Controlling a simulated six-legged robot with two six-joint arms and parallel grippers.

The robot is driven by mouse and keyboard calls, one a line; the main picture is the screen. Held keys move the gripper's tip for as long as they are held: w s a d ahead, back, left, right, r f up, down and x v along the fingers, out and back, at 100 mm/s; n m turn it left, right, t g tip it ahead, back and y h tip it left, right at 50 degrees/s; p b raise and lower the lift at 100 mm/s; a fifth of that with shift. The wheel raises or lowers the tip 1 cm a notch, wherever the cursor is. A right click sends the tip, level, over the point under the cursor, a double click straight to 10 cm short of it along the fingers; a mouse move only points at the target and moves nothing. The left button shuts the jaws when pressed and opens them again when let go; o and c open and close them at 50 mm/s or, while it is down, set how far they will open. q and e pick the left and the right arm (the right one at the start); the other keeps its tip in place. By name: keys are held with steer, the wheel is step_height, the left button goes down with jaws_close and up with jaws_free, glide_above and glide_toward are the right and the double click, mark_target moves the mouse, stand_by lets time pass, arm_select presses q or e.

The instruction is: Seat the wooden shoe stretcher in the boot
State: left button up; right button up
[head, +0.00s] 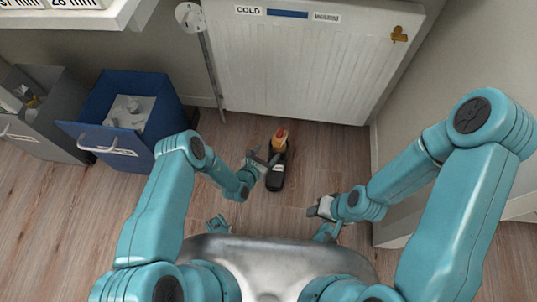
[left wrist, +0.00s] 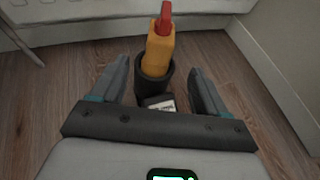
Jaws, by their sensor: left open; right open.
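The dark boot (head: 275,180) stands on the floor in front of the radiator. The orange shoe stretcher (head: 280,138) with a red top sticks up out of its opening. My left gripper (head: 263,158) is open beside the boot's upper part. In the left wrist view, its fingers (left wrist: 160,85) lie on either side of the boot (left wrist: 146,92) with gaps, and the stretcher (left wrist: 159,52) rises from the shaft. The stretcher's lower end is hidden inside the boot. My right gripper (head: 318,208) is open and empty, to the right of and nearer than the boot.
A white radiator (head: 290,70) is on the wall behind the boot. A blue bin (head: 115,110) and a grey bin (head: 40,120) stand at the left. A thin pole (head: 212,65) is beside the radiator. Wooden floor is clear around the boot.

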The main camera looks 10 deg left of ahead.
arm_select(q)
steer(key=shift+s+a+r, duration=0.1)
steer(key=shift+s, duration=0.15)
arm_select(e)
steer(key=shift+s+d, duration=0.1)
steer(key=shift+s, duration=0.35)
arm_select(q)
steer(key=s+d+r+m+g+h, duration=0.45)
steer(key=s+d+m+g, duration=0.3)
steer(key=s, duration=0.25)
steer(key=s+a+r+m+g, duration=0.25)
steer(key=s+m+g, duration=0.45)
steer(key=s, duration=0.4)
steer(key=s+a+r+m+g+y, duration=0.1)
steer(key=s+a+m+y, duration=0.45)
steer(key=a, duration=0.25)
steer(key=w+a+r+m+t, duration=0.2)
steer(key=r+m, duration=0.3)
steer(key=m, duration=0.3)
steer(key=shift+w+a+r+m+t+y, duration=0.3)
steer(key=shift+a+m+t+y, duration=0.1)
steer(key=shift+a+t, duration=0.45)
arm_select(e)
steer(key=shift+w, duration=0.15)
arm_select(q)
steer(key=shift+r, duration=0.1)
arm_select(e)
steer(key=shift+r, duration=0.15)
